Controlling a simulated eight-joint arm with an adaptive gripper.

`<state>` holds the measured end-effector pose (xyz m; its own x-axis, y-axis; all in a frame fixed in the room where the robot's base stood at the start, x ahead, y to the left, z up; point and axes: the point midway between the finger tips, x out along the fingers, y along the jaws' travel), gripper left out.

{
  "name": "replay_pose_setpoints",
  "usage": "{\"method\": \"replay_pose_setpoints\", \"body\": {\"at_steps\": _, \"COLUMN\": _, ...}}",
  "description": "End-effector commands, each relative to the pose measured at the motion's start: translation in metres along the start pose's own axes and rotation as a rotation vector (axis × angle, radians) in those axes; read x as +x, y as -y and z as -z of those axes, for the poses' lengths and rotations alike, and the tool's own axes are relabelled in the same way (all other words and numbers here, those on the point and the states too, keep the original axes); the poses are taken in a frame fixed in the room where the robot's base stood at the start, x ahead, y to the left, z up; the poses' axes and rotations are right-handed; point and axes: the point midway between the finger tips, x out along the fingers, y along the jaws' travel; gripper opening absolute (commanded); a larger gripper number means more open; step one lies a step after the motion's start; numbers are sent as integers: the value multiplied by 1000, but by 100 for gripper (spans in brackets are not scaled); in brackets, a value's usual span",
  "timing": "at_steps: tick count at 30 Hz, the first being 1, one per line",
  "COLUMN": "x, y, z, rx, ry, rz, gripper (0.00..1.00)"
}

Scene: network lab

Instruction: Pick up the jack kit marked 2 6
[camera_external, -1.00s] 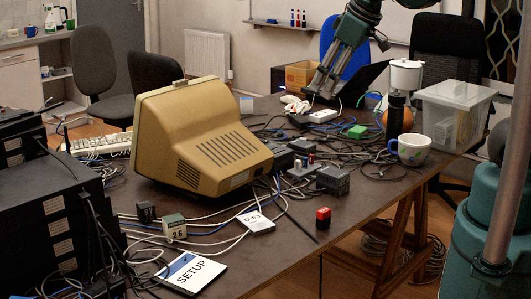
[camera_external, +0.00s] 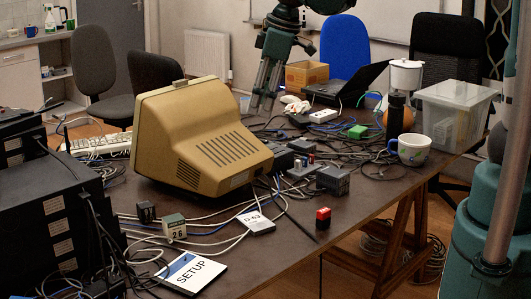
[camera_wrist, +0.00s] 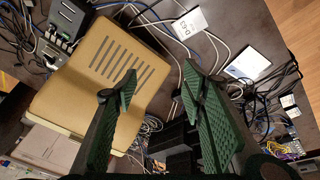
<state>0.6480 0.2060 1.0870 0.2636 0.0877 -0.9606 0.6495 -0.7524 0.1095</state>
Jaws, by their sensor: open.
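The jack kit marked 2 6 (camera_external: 174,228) is a small block with a green top and a pale front bearing the digits. It stands on the table left of centre in the external view, in front of the beige monitor (camera_external: 205,145). I cannot make it out in the wrist view; my right finger may hide it. My gripper (camera_external: 262,103) is open and empty, high above the table behind the monitor's right side, well apart from the kit. In the wrist view its green fingers (camera_wrist: 160,75) are spread over the monitor and cables.
A dark block (camera_external: 146,211) stands just behind the kit. The SETUP card (camera_external: 190,272) and D-63 card (camera_external: 257,222) lie nearby among loose cables. A dark rack (camera_external: 55,205) stands at left.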

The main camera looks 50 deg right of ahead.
Motion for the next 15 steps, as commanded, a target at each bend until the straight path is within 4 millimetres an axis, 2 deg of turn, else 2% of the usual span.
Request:
{"method": "replay_pose_setpoints", "body": {"at_steps": 3, "x": 16, "y": 8, "z": 19, "rx": -48, "ry": 18, "rz": 15, "gripper": 41}}
{"method": "replay_pose_setpoints", "body": {"at_steps": 15, "x": 74, "y": 43, "z": 73, "rx": -208, "ry": 77, "rz": 63, "gripper": 41}}
